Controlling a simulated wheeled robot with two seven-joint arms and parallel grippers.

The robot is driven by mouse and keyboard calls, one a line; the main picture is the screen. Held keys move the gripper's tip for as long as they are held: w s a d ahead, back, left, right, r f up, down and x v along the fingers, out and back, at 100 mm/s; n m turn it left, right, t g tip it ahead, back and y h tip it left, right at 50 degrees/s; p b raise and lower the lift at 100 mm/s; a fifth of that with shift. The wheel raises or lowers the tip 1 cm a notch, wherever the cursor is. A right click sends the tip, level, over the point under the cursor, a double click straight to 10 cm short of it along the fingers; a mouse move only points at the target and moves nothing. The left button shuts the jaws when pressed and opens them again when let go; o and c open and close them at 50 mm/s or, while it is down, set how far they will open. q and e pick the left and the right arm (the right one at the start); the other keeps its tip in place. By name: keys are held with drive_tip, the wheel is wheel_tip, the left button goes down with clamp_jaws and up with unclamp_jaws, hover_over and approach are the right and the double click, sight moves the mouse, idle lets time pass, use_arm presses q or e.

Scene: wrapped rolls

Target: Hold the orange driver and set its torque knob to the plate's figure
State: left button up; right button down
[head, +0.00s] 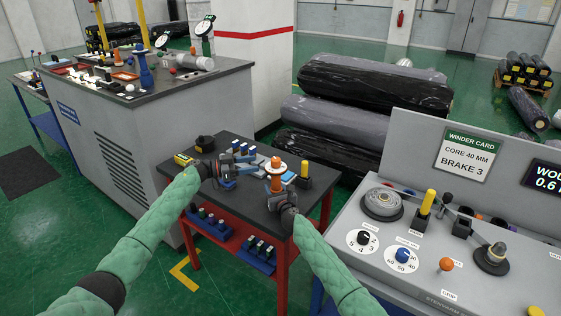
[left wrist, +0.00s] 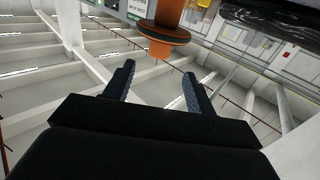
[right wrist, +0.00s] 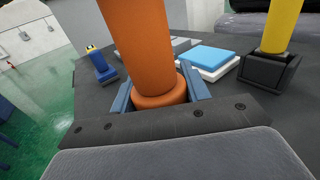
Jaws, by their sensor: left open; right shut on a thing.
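The orange driver (head: 276,184) stands upright above the dark bench, with a wide collar near its top. My right gripper (head: 281,198) is shut on its lower part. In the right wrist view, the driver's thick orange body (right wrist: 143,45) rises between the blue fingers (right wrist: 158,92). My left gripper (head: 236,166) is open and empty, to the left of the driver. In the left wrist view, the driver's orange end and dark-edged collar (left wrist: 163,32) lie beyond the open fingertips (left wrist: 158,80), apart from them. I cannot read any figure on the knob.
The small dark bench (head: 245,215) carries a yellow-handled tool in a black holder (head: 304,180), a blue-and-white block (right wrist: 208,60) and other small items. The grey console (head: 400,270) stands at right, with a card (head: 467,153) reading "BRAKE 3". Wrapped rolls (head: 365,85) lie behind.

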sight(281, 166)
use_arm(q)
drive_tip(key=x, duration=1.1)
drive_tip(key=shift+d, duration=0.4)
drive_tip(key=c, duration=1)
